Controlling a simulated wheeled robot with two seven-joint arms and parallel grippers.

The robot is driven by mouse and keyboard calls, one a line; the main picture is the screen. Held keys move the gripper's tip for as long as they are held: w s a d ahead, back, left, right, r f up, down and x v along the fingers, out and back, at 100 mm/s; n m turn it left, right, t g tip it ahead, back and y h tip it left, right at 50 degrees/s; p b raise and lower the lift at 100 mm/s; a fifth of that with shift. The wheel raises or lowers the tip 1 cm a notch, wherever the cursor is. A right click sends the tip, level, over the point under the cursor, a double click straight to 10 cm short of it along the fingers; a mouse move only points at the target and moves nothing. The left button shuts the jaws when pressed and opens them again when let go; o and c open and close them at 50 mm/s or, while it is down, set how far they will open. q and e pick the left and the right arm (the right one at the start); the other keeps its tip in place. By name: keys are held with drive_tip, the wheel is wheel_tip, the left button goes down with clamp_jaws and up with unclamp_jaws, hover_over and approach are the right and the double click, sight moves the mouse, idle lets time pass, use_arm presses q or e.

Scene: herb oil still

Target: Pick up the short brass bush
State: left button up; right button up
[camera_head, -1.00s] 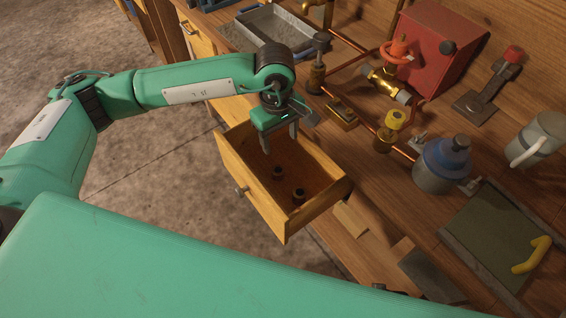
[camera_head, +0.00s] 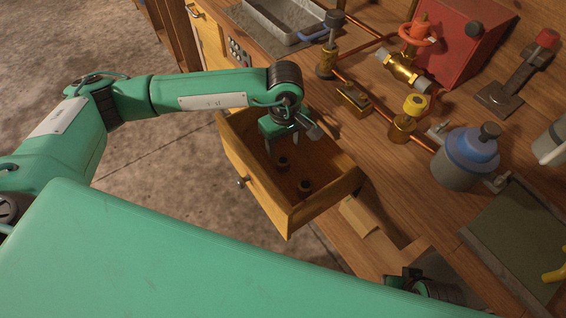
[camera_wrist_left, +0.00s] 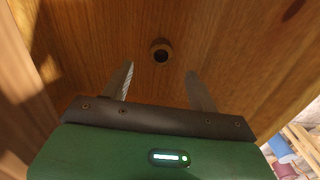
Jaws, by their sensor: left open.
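Two small dark brass bushes stand on the floor of the open wooden drawer (camera_head: 262,211), one farther back (camera_head: 283,163) and one nearer the front corner (camera_head: 305,187). They look alike in size here, so I cannot tell which is the short one. My left gripper (camera_head: 284,148) is open and points down into the drawer, close to the farther bush. In the left wrist view a single round bush (camera_wrist_left: 161,50) with a dark hole lies just beyond the open, empty fingertips (camera_wrist_left: 160,68), roughly centred between them. Part of my right arm end (camera_head: 425,284) shows at the bottom right; its fingers are not clear.
The drawer walls stand close around the left gripper. On the bench to the right are a brass block (camera_head: 353,98), a yellow-capped brass fitting (camera_head: 405,122), a blue and grey pot (camera_head: 466,158), copper pipes and a red box (camera_head: 458,40). A metal tray (camera_head: 285,20) stands at the back.

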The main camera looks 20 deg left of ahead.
sight(283, 160)
use_arm(q)
wheel_tip(283, 160, down, 8)
drive_tip(key=shift+a+f, duration=0.15)
drive_tip(key=c, duration=1.1)
